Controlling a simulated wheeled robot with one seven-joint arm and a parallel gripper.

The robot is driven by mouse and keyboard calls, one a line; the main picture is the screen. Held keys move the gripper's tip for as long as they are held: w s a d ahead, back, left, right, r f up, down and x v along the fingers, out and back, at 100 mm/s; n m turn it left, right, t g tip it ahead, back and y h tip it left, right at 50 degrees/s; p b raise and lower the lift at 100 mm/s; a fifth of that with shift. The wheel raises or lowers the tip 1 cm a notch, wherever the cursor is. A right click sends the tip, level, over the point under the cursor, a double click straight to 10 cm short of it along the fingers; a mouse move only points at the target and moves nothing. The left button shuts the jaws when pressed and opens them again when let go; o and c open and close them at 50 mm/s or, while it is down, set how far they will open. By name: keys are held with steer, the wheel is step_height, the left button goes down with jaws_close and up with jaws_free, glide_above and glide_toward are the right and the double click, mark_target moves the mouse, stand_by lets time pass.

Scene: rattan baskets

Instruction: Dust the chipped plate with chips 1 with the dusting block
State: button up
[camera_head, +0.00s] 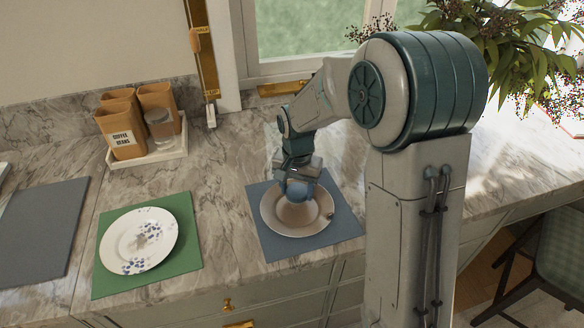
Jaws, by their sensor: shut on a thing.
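A beige-pink plate (270,213) lies on a blue mat (262,247) at the middle of the counter. A small dark spot shows near its right rim. My gripper (298,181) is over this plate, pointing down, shut on a small bluish block (300,191), which looks like the dusting block. I cannot tell whether the block touches the plate. A white plate (117,246) with blue speckles and a greyish patch in its middle lies on a green mat (183,256) to the left. I cannot tell from this view which plate is the chipped one.
A white tray (172,152) with brown canisters (122,130) and a glass jar (160,128) stands at the back left. A grey mat (42,228) lies at the far left. A leafy plant (530,45) is at the back right. Marble counter is clear between the mats.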

steer(key=shift+s+r, duration=0.25)
steer(key=shift+r, duration=0.5)
steer(key=shift+w+r+p, duration=0.15)
steer(key=shift+r+p, duration=0.55)
steer(key=shift+p, duration=0.1)
steer(key=shift+r+p, duration=0.95)
steer(key=shift+r, duration=0.6)
steer(key=shift+f, duration=0.1)
